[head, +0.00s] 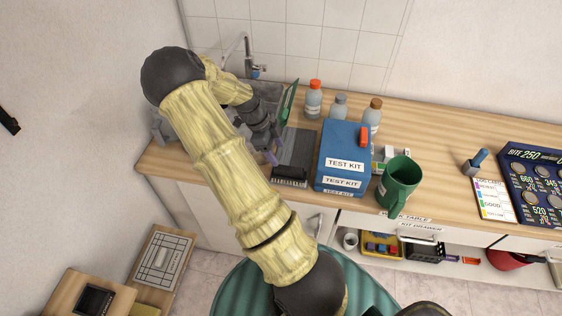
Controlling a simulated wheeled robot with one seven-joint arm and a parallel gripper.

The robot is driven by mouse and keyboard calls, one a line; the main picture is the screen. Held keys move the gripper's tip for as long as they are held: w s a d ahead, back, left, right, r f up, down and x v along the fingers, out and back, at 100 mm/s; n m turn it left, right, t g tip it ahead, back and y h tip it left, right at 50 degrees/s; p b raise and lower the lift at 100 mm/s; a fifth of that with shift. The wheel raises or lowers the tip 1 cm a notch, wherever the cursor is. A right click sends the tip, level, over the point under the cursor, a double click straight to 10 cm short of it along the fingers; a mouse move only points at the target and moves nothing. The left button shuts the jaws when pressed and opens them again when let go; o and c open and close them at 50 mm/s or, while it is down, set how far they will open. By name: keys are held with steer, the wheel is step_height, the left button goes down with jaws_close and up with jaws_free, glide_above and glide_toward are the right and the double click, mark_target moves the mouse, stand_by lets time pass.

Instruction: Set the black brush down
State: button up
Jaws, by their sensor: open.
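What looks like the black brush (289,178) lies at the front end of a grey ribbed board (299,148) on the wooden counter, close to the counter's front edge. Dark bristles show along its front side. My gripper (272,157) is just left of and behind it, beside the sink, pointing down. The gripper is open, and I see nothing held in it. The fingertips are small and partly hidden by my arm, so I cannot tell if they touch the brush.
A blue test kit box (343,157) stands right of the board, with a green mug (399,182) beside it. Several bottles (313,99) stand behind. The sink (263,92) has a tap (242,52) at the back. The counter (437,136) is clear right of the bottles.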

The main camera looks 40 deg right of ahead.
steer(key=shift+w+a+r, duration=0.1)
steer(key=shift+r, duration=0.35)
steer(key=s+a+r+n+t+y, duration=0.1)
steer(key=s+a+r+n+t, duration=0.1)
steer(key=a+n, duration=0.5)
steer(key=s+a+r+n+t+y, duration=0.1)
steer(key=s+a+r+n+t, duration=0.1)
steer(key=s+a+r+n, duration=0.3)
steer(key=s+a+r+n+t, duration=0.2)
steer(key=a+r+n, duration=0.3)
steer(key=a+n, duration=0.5)
steer(key=s+n, duration=0.1)
steer(key=n, duration=0.5)
steer(key=shift+s+a+r+y, duration=0.3)
steer(key=shift+s+y, duration=0.05)
steer(key=shift+y, duration=0.05)
